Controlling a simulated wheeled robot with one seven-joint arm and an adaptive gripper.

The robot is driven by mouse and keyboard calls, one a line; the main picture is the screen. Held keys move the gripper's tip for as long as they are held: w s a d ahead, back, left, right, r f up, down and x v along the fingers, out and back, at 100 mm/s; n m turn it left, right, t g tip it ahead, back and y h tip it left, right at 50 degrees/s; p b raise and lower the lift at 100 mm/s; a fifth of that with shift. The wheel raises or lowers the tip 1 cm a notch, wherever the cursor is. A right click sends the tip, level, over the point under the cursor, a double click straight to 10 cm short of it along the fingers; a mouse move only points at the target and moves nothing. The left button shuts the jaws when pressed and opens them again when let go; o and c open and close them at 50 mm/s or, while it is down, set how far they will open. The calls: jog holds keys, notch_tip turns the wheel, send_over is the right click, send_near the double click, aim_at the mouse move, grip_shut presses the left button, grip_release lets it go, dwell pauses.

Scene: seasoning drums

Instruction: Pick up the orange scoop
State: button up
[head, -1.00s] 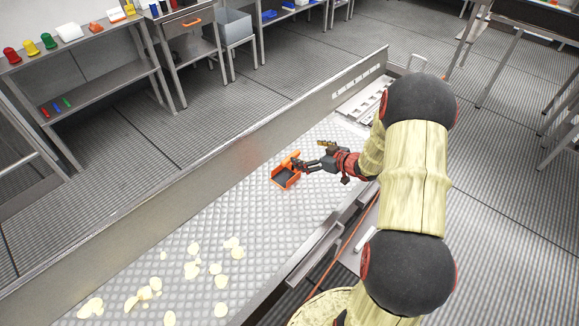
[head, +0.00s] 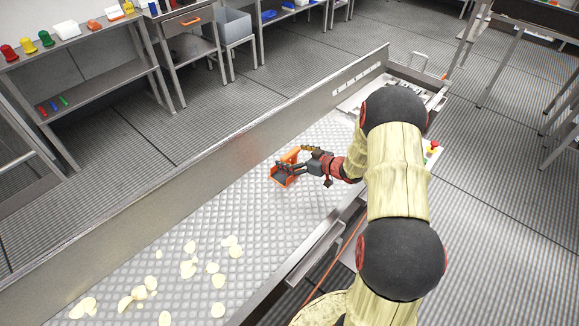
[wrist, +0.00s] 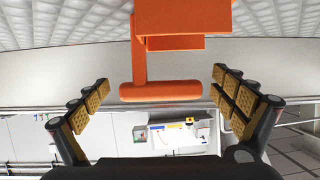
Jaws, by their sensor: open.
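The orange scoop (head: 284,177) rests on the dimpled metal surface of the long trough, near its middle. In the wrist view the scoop (wrist: 182,18) is at the top, with its rounded handle bar (wrist: 160,91) level with the fingertips. My gripper (head: 296,161) is over the scoop's handle side, coming from the right. In the wrist view my gripper (wrist: 164,88) is open, with one padded finger on each side of the handle bar and visible gaps to both. In the head view my fingers partly hide the scoop.
Several pale chips (head: 188,269) lie scattered on the trough floor (head: 215,205) at the lower left. A raised metal wall (head: 215,145) runs along the trough's far side. The floor between chips and scoop is clear. Shelves with coloured items stand beyond.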

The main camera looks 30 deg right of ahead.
jog(key=c, duration=1.3)
